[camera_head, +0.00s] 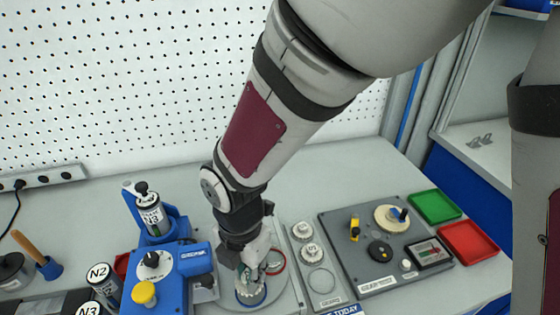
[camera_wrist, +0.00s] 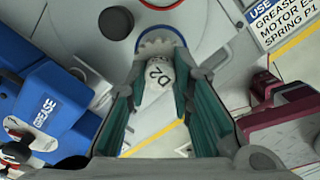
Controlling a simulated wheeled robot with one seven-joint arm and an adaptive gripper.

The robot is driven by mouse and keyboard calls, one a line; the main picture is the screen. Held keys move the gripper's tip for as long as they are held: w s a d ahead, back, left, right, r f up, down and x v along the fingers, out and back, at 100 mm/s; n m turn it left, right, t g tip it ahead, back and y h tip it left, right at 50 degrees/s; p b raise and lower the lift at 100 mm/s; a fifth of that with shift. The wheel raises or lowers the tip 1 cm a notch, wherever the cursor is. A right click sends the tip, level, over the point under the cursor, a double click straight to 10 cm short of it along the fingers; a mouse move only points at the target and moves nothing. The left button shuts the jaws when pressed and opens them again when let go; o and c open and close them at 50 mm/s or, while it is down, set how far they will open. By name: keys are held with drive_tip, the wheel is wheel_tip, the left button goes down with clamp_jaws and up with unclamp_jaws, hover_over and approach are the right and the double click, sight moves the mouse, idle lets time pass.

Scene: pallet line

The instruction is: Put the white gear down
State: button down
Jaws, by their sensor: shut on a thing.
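My gripper (camera_head: 252,272) points down over a round grey plate (camera_head: 286,301) beside the blue machine. It is shut on the white gear (camera_wrist: 158,76), whose pale body with dark lettering shows between the green finger pads in the wrist view. A toothed rim with blue near it shows just beyond the fingertips. In the head view the white toothed edge (camera_head: 251,297) shows low at the plate, partly hidden by the fingers. I cannot tell whether the gear touches what is below it.
The blue grease machine (camera_head: 172,281) stands close left. A grey strip (camera_head: 324,281) with two white gears (camera_head: 302,231) lies close right. Beyond it are a grey board with parts (camera_head: 341,242), a green tray (camera_head: 435,207) and a red tray (camera_head: 469,242). A red ring (camera_head: 275,262) lies near my gripper.

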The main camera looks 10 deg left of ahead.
drive_tip(key=shift+f+b, duration=0.7)
drive_tip(key=shift+f, duration=1.1)
drive_tip(key=shift+f, duration=0.15)
drive_tip(key=c, duration=1.4)
unclamp_jaws()
